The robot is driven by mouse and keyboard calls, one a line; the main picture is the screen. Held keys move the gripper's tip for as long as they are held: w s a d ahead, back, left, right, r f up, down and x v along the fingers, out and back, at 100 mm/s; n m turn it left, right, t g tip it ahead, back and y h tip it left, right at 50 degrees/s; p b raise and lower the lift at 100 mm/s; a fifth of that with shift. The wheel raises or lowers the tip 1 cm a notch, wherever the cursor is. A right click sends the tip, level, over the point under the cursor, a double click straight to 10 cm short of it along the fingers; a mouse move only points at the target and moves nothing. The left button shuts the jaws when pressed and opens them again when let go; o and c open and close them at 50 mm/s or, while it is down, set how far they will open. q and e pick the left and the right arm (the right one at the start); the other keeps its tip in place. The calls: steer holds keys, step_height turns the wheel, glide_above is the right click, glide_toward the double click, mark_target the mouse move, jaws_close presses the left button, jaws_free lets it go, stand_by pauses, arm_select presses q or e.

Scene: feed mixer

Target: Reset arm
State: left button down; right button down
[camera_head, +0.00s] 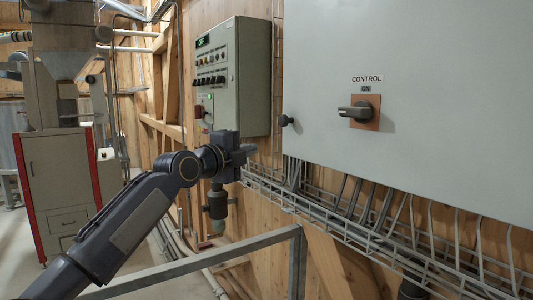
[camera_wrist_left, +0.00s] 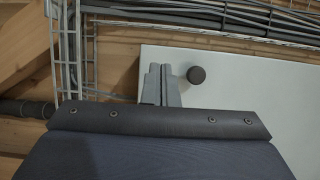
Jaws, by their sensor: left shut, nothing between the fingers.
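My left arm comes in from the lower left in the head view. My left gripper (camera_head: 250,150) is shut and empty, in front of the wooden wall between the small control box and the big grey cabinet. In the left wrist view its fingers (camera_wrist_left: 161,85) are together, in front of the pale cabinet (camera_wrist_left: 240,100) and beside a round dark knob (camera_wrist_left: 196,75). The same knob (camera_head: 285,120) is on the cabinet's left edge in the head view. My right gripper is not in view.
The grey cabinet (camera_head: 420,60) carries a rotary switch (camera_head: 357,111) under a CONTROL ON label. The control box (camera_head: 232,75) has buttons and a green display. A wire cable tray (camera_head: 370,235) runs below. A metal rail (camera_head: 200,262) crosses low in front. A machine (camera_head: 60,170) stands left.

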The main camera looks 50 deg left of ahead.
arm_select(q)
steer(key=s+d+f+n+g+h, duration=0.2)
steer(key=s+d+f+n+g, duration=0.2)
steer(key=d+f, duration=0.7)
steer(key=s+d+f+n+g+h, duration=0.2)
steer(key=s+d+f+n+g, duration=0.2)
steer(key=f, duration=1)
steer(key=s+d+f+n+g+h, duration=0.3)
steer(key=s+d+f+n, duration=0.6)
steer(key=d, duration=1)
step_height(320, 180, down, 4)
steer(key=s+g, duration=0.1)
steer(key=s, duration=0.2)
steer(key=shift+n, duration=0.3)
